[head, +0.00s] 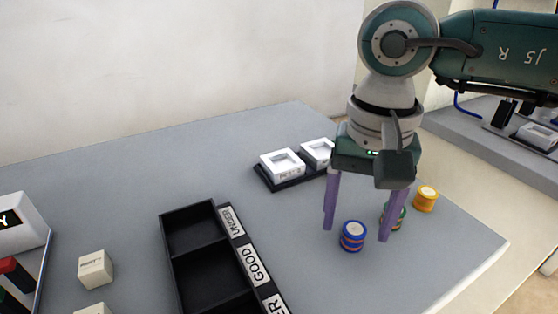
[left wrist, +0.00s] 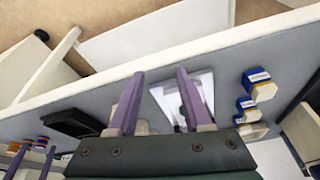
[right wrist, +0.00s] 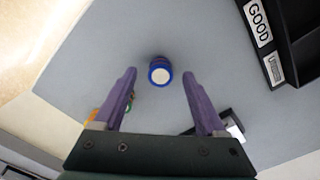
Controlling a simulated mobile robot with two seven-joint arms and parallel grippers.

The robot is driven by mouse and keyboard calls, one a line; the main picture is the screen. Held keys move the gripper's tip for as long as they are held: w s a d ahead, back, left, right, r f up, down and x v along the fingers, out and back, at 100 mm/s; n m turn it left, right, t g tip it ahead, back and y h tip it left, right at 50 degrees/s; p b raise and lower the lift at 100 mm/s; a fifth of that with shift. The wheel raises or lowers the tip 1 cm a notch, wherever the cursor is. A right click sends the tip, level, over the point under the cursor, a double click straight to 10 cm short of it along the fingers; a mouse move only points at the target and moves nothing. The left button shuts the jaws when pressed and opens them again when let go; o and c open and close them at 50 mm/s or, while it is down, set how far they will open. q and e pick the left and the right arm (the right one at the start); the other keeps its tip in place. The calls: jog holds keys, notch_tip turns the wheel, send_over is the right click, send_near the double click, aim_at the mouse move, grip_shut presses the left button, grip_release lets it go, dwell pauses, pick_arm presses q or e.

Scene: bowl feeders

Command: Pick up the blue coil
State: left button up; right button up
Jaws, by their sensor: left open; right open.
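The blue coil (head: 353,236), a short cylinder with blue and orange bands, stands upright on the grey table. It also shows from above in the right wrist view (right wrist: 160,71), with a blue rim and a pale round top. My right gripper (head: 359,228) is open and points down above the table, its purple fingers apart. In the right wrist view the coil lies between and just beyond the fingertips, not gripped. My left gripper (left wrist: 157,78) is open and empty in the left wrist view, away from this coil. The head view does not show it.
A green coil (head: 397,218) stands partly behind a right finger, and a yellow coil (head: 426,198) is farther right. A black sorting tray (head: 167,228) with "GOOD" and "UNDER" labels lies left. White square fixtures (head: 282,164) stand behind. The table is clear in front of the blue coil.

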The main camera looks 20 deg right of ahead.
jog(key=shift+f, duration=0.85)
grip_shut()
